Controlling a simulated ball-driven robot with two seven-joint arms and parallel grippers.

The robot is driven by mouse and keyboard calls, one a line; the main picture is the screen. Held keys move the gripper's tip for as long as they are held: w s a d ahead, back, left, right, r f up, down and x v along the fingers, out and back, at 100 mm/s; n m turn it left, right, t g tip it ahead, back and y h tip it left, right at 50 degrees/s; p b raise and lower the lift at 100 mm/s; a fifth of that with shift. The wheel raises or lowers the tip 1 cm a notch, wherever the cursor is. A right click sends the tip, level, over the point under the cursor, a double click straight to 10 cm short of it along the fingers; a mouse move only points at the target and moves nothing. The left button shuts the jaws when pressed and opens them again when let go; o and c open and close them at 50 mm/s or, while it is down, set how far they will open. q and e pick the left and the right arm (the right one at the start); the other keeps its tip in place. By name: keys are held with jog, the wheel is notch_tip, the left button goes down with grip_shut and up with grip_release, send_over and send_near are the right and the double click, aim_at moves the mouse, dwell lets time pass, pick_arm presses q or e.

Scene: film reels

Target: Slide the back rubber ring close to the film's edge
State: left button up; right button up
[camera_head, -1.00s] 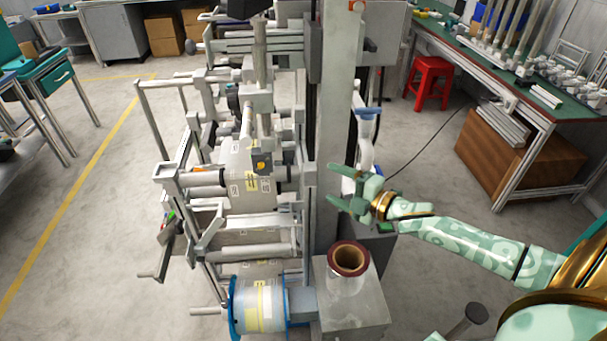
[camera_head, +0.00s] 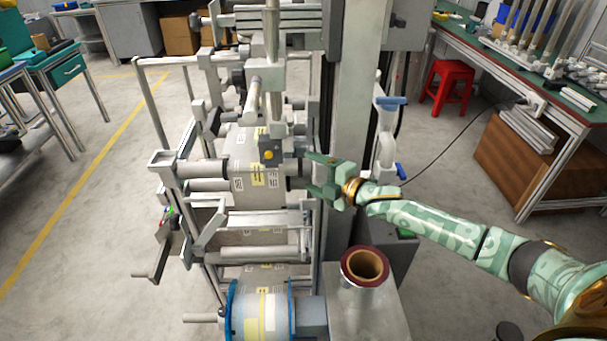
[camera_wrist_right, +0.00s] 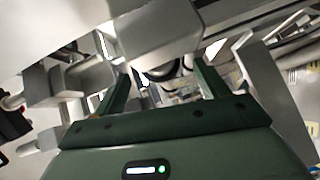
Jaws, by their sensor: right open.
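The printed film (camera_head: 243,186) runs over a horizontal roller on the grey machine. A dark ring-like part (camera_head: 293,169), likely the back rubber ring, sits on the roller to the right of the film. My right gripper (camera_head: 311,174) is open beside the machine's column, just right of this part, its fingers pointing left toward it. In the right wrist view a dark round part (camera_wrist_right: 160,73) shows between the open fingers of my right gripper (camera_wrist_right: 163,72); I cannot tell whether they touch it. My left gripper is not in view.
The upright grey column (camera_head: 347,110) stands close behind my right gripper. A brown-cored roll (camera_head: 365,265) stands on a grey box in front. A blue-flanged film reel (camera_head: 262,318) is low on the machine. A red stool (camera_head: 446,85) and workbench are at the right.

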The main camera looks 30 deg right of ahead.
aim_at(308, 171)
jog(key=shift+b+x, duration=0.4)
jog(key=shift+x, duration=1.25)
jog(key=shift+r, duration=0.1)
jog(key=c, duration=1.4)
jog(key=shift+o, duration=0.2)
jog(key=a, duration=0.1)
jog(key=w+a, duration=0.1)
jog(key=shift+a+p, duration=0.3)
jog(key=shift+p, duration=0.05)
jog(key=shift+w+a, duration=0.15)
jog(key=o, duration=1.4)
jog(key=shift+c, duration=0.2)
